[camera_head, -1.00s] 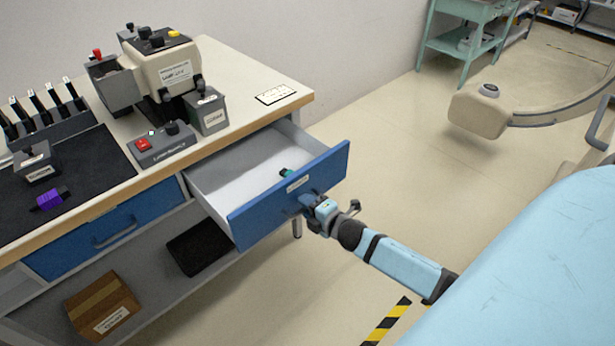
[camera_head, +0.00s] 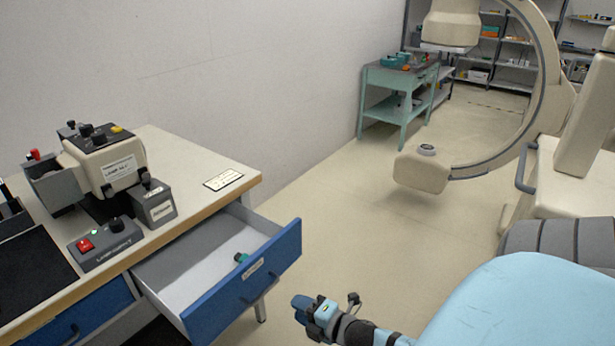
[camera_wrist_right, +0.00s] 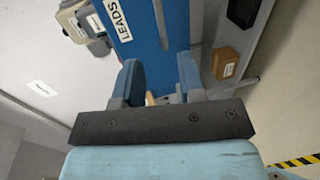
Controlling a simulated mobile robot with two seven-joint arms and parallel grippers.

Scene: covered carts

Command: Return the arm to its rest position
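My right gripper (camera_head: 303,308) is just right of the open drawer's front, apart from it. In the right wrist view its two blue fingers (camera_wrist_right: 160,82) stand apart, with nothing held between them. The blue drawer front (camera_wrist_right: 140,30), with a "LEADS" label, shows beyond the fingers. My light-blue right arm comes in from the lower right in the head view. My left gripper is not in view.
The drawer (camera_head: 245,290) is pulled out from the workbench (camera_head: 190,165) and holds a small green item (camera_head: 241,258). A large C-shaped machine (camera_head: 525,120) and a green table (camera_head: 385,112) stand farther back. Open floor lies between.

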